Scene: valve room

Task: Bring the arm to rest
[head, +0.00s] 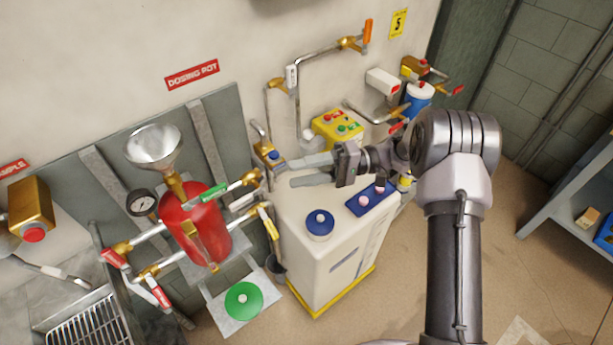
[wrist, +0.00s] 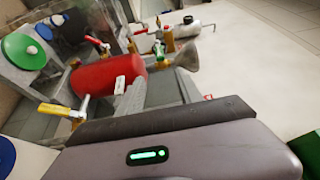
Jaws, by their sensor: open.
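My arm reaches in from the right in the head view. My gripper (head: 291,172) points left, with its two grey fingers apart and nothing seen between them. It hangs above the white cabinet (head: 340,245), near the top's back left part. The fingers appear close to a blue-and-brass valve fitting (head: 273,156); I cannot tell if they touch it. In the wrist view my gripper's grey housing with a green light fills the bottom, and the red dosing pot (wrist: 105,77) shows beyond it.
The red pot (head: 194,228) with its steel funnel (head: 152,147) and levered valves stands left of the gripper. A yellow button box (head: 338,128) is behind it. A blue knob (head: 320,223) and a blue panel (head: 370,200) sit on the cabinet. Open floor lies at right, before a shelf (head: 562,215).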

